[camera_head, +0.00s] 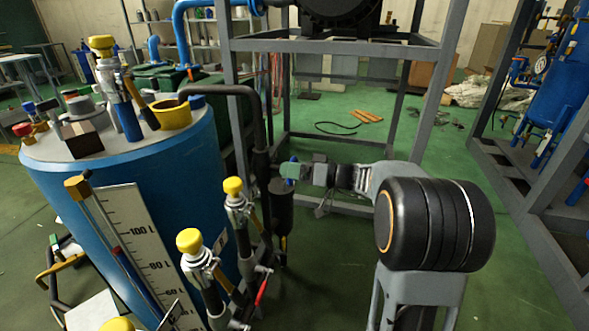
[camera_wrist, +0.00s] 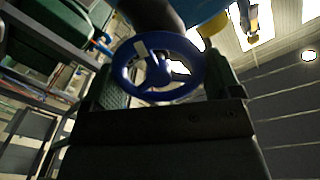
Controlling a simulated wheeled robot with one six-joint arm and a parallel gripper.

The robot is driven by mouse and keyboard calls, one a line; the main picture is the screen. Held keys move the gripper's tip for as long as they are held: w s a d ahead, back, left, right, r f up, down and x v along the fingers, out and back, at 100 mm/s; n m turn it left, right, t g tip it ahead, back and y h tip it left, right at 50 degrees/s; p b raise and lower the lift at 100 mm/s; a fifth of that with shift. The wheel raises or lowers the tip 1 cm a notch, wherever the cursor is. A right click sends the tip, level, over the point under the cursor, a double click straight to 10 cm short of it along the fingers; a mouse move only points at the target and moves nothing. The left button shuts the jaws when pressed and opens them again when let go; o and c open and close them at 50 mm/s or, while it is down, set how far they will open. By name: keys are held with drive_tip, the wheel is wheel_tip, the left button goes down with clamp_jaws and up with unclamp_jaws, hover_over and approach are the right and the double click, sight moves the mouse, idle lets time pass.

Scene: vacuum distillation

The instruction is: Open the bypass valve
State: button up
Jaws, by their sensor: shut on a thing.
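A blue handwheel (camera_wrist: 160,91), which I take to be the bypass valve's, fills the middle of the wrist view on a dark pipe. My gripper (camera_wrist: 162,72) has one finger on each side of the wheel and is shut on it. In the head view my arm reaches left, and my gripper (camera_head: 291,171) is at the dark vertical pipe. Only a sliver of the blue wheel (camera_head: 293,160) shows there. The finger contact is partly hidden.
A large blue tank (camera_head: 170,170) with a litre scale stands at left. Yellow-capped valves (camera_head: 233,187) stand in front of it. A grey steel frame (camera_head: 330,45) rises behind my gripper. A second frame with blue equipment (camera_head: 560,90) is at right. Green floor between is open.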

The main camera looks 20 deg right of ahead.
drive_tip(key=shift+f, duration=0.15)
drive_tip(key=o, duration=0.8)
drive_tip(key=shift+c, duration=0.2)
drive_tip(key=p+v, duration=0.3)
drive_tip(key=v, duration=1.1)
drive_tip(key=shift+a+p, duration=0.2)
drive_tip(key=shift+p, duration=0.1)
